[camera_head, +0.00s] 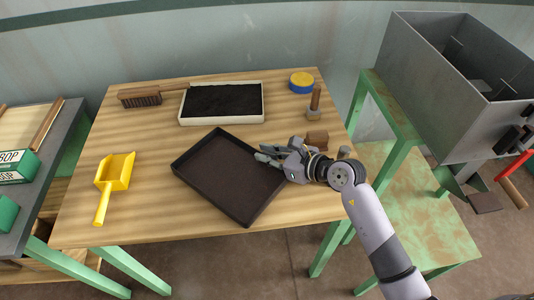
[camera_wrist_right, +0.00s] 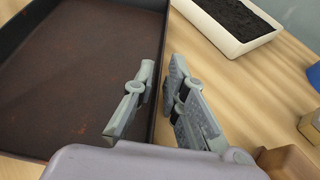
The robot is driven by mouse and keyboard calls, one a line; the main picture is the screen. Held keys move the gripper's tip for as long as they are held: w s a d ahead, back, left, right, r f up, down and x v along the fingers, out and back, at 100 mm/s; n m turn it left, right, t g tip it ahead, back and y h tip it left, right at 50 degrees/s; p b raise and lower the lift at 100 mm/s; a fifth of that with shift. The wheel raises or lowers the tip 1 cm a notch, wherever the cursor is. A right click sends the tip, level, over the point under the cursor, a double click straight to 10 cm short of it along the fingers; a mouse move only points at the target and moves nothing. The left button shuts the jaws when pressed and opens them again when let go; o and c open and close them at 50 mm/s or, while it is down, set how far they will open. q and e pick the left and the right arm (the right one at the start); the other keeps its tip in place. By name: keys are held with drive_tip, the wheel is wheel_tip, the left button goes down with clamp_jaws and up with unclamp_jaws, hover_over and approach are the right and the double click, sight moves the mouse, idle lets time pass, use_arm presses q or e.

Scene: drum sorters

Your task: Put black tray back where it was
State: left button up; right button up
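The black tray (camera_head: 215,185) is a shallow, dark, rectangular tray lying at an angle on the wooden table, and it looks empty. It also fills the left of the right wrist view (camera_wrist_right: 75,70). My right gripper (camera_head: 264,153) is at the tray's right side wall. In the right wrist view my right gripper (camera_wrist_right: 162,68) has one finger inside the tray and the other outside, with the wall between them. A gap shows between the fingers, so it looks open around the wall. My left gripper is not in view.
A white tray of dark soil (camera_head: 222,121) lies behind, also in the right wrist view (camera_wrist_right: 235,42). A brush (camera_head: 141,98), yellow scoop (camera_head: 115,172), blue-yellow tin (camera_head: 301,82), wooden-handled tool (camera_head: 315,99) and brown block (camera_head: 317,138) stand around. A grey metal bin (camera_head: 430,100) is right.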

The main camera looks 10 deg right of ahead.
drive_tip(key=shift+o, duration=1.1)
drive_tip(key=shift+r, duration=0.25)
drive_tip(key=v, duration=1)
drive_tip(key=shift+s+d+b, duration=0.25)
drive_tip(key=shift+b, duration=0.05)
drive_tip(key=shift+s+d+r, duration=0.3)
drive_tip(key=shift+s+d, duration=0.15)
